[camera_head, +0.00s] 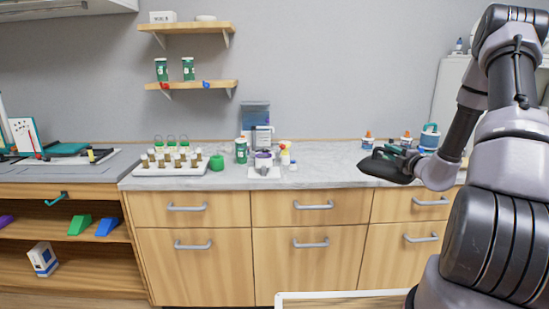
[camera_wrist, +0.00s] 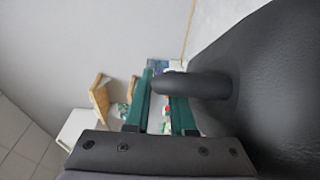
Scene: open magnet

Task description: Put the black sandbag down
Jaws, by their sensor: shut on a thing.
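The gripper is shut on this handle. Part of the sandbag is out of the wrist view.
Left of the sandbag stand a white rack of vials (camera_head: 170,168), a green jar (camera_head: 241,150) and a small scale-like device (camera_head: 264,165). Orange-capped bottles (camera_head: 367,140) and a blue-white container (camera_head: 429,136) stand behind it. The counter between the device and the sandbag is clear.

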